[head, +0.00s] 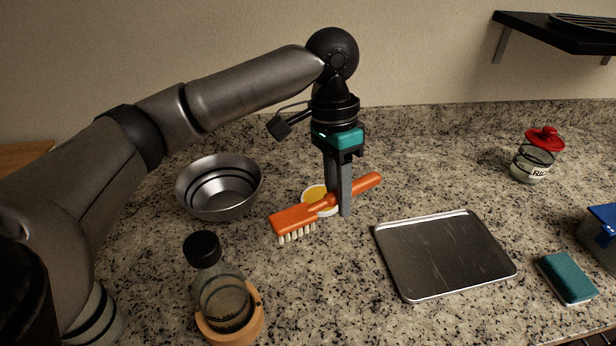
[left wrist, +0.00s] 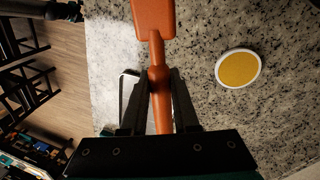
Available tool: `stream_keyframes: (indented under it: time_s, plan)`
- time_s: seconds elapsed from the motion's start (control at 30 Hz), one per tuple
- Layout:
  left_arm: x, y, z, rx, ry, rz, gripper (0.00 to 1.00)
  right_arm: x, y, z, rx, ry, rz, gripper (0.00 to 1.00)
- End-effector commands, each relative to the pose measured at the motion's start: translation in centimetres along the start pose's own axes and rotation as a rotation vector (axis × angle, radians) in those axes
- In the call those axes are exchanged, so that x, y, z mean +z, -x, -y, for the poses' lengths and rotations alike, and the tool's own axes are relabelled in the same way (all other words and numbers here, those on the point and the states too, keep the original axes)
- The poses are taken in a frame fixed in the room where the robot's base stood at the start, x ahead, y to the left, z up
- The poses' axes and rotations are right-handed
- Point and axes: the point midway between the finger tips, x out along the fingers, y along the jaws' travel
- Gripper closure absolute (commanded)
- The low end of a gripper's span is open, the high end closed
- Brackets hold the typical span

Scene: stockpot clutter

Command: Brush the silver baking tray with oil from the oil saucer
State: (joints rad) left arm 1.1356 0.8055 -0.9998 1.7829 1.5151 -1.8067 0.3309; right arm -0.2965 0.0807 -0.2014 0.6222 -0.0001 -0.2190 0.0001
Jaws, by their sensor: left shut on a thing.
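My left gripper (head: 341,200) is shut on the handle of an orange brush (head: 293,218) with pale bristles facing down. The brush appears held above the counter, its head toward the lower left in the head view. The oil saucer (head: 309,191), white with yellow oil, is partly hidden behind the brush. In the left wrist view the saucer (left wrist: 238,69) lies to the right, clear of the brush (left wrist: 154,18) and gripper (left wrist: 160,75). The silver baking tray (head: 445,254) lies flat, right of the gripper. My right gripper is not in view.
A metal bowl (head: 219,187) stands left of the saucer. A black-capped bottle (head: 207,250) sits in a wooden holder (head: 258,322) in front. A teal sponge (head: 568,278) and blue-lidded container (head: 603,238) are right of the tray. A red-lidded jar (head: 536,160) stands behind.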

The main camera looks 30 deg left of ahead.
Motion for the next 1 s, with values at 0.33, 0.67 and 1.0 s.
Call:
stream_keyframes:
  time_s: [0.33, 0.67, 1.0]
  plan:
    - [-0.7, -0.2, 1.6, 0.002, -0.398, 0.082, 1.0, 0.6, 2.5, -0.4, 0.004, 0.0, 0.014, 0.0]
    - [-1.1, -0.7, 3.1, 0.001, -0.792, 0.161, 1.0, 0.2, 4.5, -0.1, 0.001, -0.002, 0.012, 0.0]
    - [-1.0, -1.3, 4.8, 0.001, -1.218, 0.246, 1.0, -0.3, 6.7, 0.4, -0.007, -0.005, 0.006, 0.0]
